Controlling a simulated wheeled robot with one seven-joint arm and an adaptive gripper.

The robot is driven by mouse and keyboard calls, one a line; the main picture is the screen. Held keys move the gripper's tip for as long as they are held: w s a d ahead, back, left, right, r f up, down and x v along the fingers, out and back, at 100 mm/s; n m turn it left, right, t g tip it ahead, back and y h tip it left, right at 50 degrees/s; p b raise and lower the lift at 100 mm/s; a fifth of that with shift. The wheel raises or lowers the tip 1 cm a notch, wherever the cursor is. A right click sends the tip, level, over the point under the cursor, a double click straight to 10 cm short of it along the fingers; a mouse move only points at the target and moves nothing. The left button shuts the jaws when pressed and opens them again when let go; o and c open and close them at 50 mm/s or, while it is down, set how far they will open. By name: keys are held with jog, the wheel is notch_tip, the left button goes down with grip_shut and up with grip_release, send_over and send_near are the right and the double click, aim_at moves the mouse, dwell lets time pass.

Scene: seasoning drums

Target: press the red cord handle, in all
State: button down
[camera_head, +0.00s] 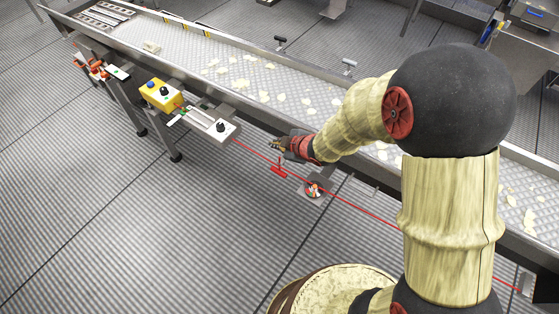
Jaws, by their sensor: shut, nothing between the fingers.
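The red cord handle (280,168) is a small red piece hanging at the red cord (345,199), which runs slantwise along the near side of the conveyor. My gripper (275,145) is small and dark at the end of my arm, just above and slightly left of the handle in the picture. It is shut and holds nothing. Whether its fingertips touch the handle or the cord cannot be told from this view. My wrist and forearm lie over the conveyor's near edge and hide part of it.
A conveyor (228,70) with scattered pale chips runs diagonally across. A yellow button box (160,95) and a grey panel with a black knob (208,123) sit on its near side. A round red-and-white device (314,188) is right of the handle. The ribbed floor (130,235) is clear.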

jog(key=shift+f+b, duration=1.45)
jog(key=shift+f, duration=0.7)
jog(key=shift+f+b, duration=0.3)
jog(key=shift+f, duration=0.1)
jog(key=shift+s+f+b, duration=0.1)
jog(key=shift+f+b, duration=1.5)
jog(key=shift+f, duration=0.4)
dwell(1.4)
dwell(0.4)
jog(key=shift+r+p, duration=2.15)
jog(key=shift+r, duration=0.25)
